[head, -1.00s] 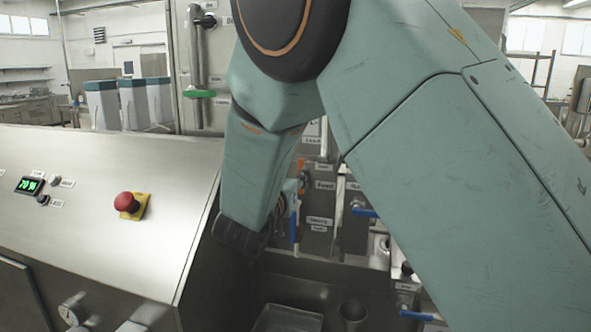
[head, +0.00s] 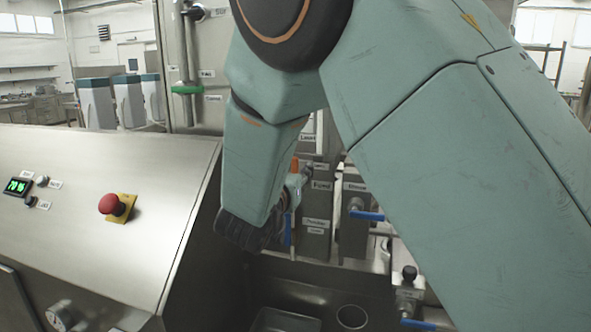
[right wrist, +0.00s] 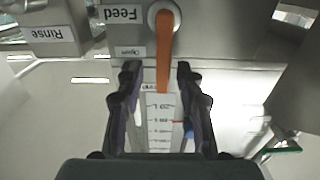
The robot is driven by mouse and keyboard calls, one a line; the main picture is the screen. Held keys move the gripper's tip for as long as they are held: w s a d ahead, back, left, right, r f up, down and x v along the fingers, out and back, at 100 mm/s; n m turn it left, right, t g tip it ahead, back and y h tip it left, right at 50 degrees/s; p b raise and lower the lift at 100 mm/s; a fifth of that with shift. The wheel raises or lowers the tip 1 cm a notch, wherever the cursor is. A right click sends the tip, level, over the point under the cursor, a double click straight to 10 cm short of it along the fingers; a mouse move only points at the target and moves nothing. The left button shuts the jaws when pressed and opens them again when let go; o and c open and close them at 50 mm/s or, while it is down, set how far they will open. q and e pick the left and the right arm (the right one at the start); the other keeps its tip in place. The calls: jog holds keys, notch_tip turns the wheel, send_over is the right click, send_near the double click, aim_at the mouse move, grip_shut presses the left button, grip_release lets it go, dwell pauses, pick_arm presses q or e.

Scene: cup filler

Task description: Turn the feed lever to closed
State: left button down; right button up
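The feed lever is an orange handle (right wrist: 164,60) on a round pivot, beside a "Feed" label (right wrist: 124,14), in the upside-down right wrist view. An "Open" label (right wrist: 130,52) is beside the handle; another label near its tip is partly covered. My right gripper (right wrist: 158,72) is open, with its two dark fingers on either side of the handle's free end. I see no clear contact. In the head view, a bit of the orange handle (head: 294,164) shows beside my right forearm, which hides most of the gripper. My left gripper is not in view.
A level gauge (right wrist: 160,115) is behind the fingers. A "Rinse" label (right wrist: 54,34) is to one side. A red button (head: 109,204) is on the sloped panel at left.

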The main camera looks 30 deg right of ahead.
jog(key=shift+w+a, duration=0.2)
jog(key=shift+a, duration=0.3)
jog(key=shift+c, duration=1.9)
jog(key=shift+s+d, duration=0.25)
jog(key=shift+d, duration=0.1)
jog(key=c, duration=0.3)
jog(key=shift+w+a, duration=0.1)
grip_shut()
